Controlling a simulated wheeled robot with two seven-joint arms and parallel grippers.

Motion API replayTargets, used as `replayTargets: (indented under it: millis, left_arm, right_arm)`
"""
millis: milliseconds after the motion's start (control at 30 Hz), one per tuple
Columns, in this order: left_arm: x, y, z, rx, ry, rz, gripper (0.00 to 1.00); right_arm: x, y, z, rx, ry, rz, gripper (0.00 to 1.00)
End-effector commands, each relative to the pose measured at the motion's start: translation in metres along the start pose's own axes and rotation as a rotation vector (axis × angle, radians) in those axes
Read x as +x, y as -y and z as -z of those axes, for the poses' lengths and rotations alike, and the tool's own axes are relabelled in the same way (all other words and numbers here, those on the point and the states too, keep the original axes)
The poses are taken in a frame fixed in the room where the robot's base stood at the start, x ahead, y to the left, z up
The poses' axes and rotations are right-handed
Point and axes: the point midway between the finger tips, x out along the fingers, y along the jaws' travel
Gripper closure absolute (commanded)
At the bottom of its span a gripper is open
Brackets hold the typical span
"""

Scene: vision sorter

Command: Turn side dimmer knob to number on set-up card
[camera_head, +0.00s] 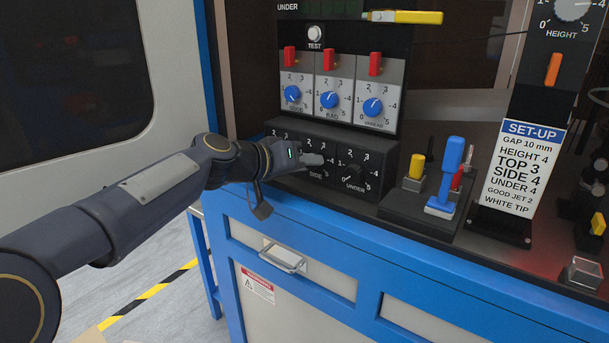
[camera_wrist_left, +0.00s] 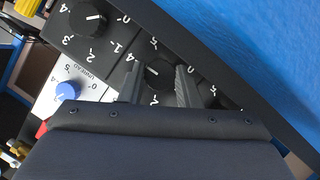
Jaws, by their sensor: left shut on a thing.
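The black side dimmer knob (camera_wrist_left: 158,72) sits on the lower dimmer box, between the two fingers of my left gripper (camera_wrist_left: 159,84) in the left wrist view. The gripper is shut on it. Its white pointer mark appears to slant towards the 4, partly framed by the fingers. In the head view my left gripper (camera_head: 314,160) covers the side knob above the "SIDE" label. The set-up card (camera_head: 520,167) stands at the right and reads SIDE 4, TOP 3, UNDER 4. My right gripper is not in view.
The under knob (camera_head: 353,172) is just right of the gripper, its pointer near 0 in the wrist view. Blue knobs (camera_head: 330,100) and red switches (camera_head: 328,60) are above. A block with yellow and blue levers (camera_head: 420,207) stands right of the dimmer box (camera_head: 382,150).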

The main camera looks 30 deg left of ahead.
Motion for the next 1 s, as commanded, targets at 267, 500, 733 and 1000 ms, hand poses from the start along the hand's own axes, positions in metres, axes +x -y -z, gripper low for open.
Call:
replayTargets:
  millis: [267, 500, 733, 1000]
  left_arm:
    - [0.0003, 0.0014, -0.0006, -0.084, -0.001, -0.034, 0.93]
    - [0.0, 0.0009, 0.0, -0.104, 0.0, -0.042, 0.93]
    - [-0.0001, 0.0009, 0.0002, -0.104, 0.0, -0.042, 0.93]
    - [0.0, 0.0009, 0.0002, -0.103, 0.0, -0.041, 0.48]
  right_arm:
    - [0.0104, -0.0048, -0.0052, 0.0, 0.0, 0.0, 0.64]
    - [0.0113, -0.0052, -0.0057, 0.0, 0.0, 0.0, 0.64]
    - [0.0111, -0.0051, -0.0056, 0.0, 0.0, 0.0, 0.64]
    - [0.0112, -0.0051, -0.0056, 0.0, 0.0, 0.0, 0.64]
